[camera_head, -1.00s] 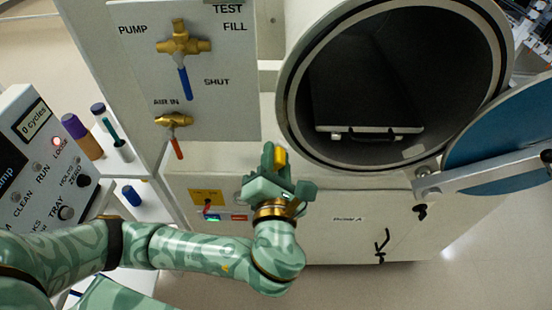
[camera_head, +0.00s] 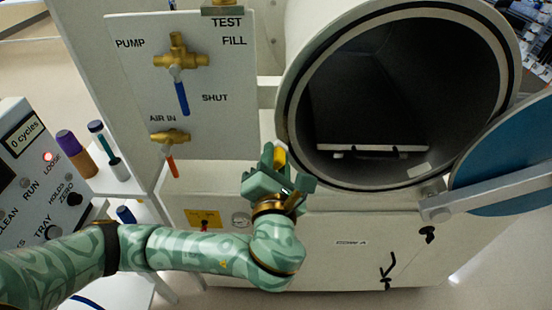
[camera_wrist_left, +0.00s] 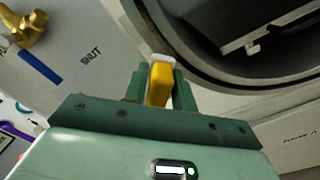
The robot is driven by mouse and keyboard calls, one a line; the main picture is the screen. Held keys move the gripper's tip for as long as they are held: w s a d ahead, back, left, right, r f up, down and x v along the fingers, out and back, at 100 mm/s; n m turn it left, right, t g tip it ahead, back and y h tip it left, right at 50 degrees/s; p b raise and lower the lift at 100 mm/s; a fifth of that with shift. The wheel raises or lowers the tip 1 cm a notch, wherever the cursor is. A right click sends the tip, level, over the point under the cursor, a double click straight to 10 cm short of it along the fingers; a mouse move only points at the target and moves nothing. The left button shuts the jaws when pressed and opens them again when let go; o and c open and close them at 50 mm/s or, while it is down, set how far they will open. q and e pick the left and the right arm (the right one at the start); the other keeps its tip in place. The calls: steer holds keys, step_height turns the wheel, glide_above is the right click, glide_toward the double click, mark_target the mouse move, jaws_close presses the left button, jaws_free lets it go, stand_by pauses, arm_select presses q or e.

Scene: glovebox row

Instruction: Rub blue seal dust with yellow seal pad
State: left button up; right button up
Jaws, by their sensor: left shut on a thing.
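My left gripper (camera_head: 279,156) is shut on a yellow pad (camera_head: 280,158), just outside the lower left of the round chamber opening. In the left wrist view the pad (camera_wrist_left: 160,82) stands between the two green fingers, with a pale strip at its far end, close to the chamber rim. I cannot tell whether it touches the rim. The pale rim with a dark seal ring (camera_head: 292,72) surrounds the dark chamber. I cannot make out blue dust on it. My right gripper is not in view.
The open door (camera_head: 510,160), blue inside, hangs at the right on a metal arm (camera_head: 490,190). A valve panel (camera_head: 225,125) with blue and red handles stands left of the chamber. A control box (camera_head: 25,160) and bottles (camera_head: 75,155) are at far left. A tray (camera_head: 370,148) lies inside the chamber.

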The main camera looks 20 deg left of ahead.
arm_select(q)
steer(key=shift+p+x, duration=0.45)
steer(key=shift+x, duration=0.65)
